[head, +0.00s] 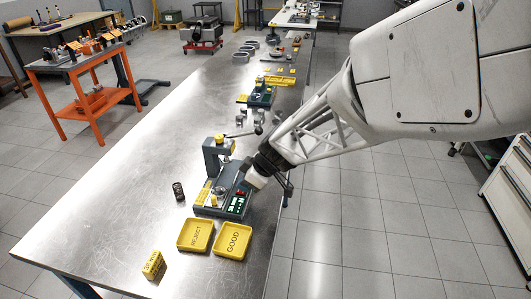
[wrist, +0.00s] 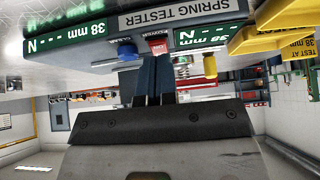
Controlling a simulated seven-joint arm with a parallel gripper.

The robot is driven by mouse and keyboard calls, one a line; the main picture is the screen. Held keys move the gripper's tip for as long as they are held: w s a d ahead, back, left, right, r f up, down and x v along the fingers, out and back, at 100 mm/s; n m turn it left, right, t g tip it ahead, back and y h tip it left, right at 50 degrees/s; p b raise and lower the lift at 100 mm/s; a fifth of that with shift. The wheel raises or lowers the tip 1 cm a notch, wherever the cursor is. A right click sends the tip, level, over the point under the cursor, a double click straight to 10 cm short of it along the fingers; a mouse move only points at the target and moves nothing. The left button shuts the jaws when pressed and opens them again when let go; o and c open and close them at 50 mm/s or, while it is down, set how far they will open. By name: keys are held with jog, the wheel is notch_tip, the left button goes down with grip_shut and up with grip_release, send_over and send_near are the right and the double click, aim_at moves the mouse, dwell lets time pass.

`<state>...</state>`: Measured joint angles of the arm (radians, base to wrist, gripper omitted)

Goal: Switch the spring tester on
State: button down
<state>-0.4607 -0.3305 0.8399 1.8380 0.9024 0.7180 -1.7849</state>
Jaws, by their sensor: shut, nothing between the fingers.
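The grey-green spring tester (head: 211,160) stands on the metal bench in the head view, with an upright column and a lever. Its front panel has green displays (head: 237,206) and a red switch (head: 241,192). In the wrist view the panel is upside down: the red switch (wrist: 157,44) sits under the SPRING TESTER label (wrist: 152,17), beside a blue knob (wrist: 126,49). The displays (wrist: 75,41) read N, dashes and 38 mm. My gripper (wrist: 154,60) is shut and empty, its fingertips right at the red switch. I cannot tell whether they touch.
A dark spring (head: 178,191) stands left of the tester. Yellow REJECT (head: 195,236) and GOOD (head: 233,240) trays lie in front, with a yellow 38 mm sign (head: 153,264) nearby. Other devices stand farther back. The bench's left side is clear.

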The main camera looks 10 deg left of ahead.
jog(key=d+r, duration=0.8)
jog(key=d, duration=0.2)
jog(key=shift+w, duration=0.15)
jog(key=shift+r, duration=0.1)
jog(key=s+d+r+m+t+h, duration=0.1)
jog(key=s+d+r+m+h, duration=0.2)
jog(key=s+d+m, duration=0.6)
jog(key=s+d+r+m+t+h, duration=0.1)
jog(key=s+d+r+m+h, duration=0.3)
jog(key=s+d+m, duration=0.5)
jog(key=s+d+r, duration=0.2)
jog(key=s+d, duration=0.2)
jog(key=d, duration=0.4)
jog(key=shift+s+d+t, duration=0.15)
jog(key=shift+s+t, duration=0.05)
jog(key=shift+t, duration=0.1)
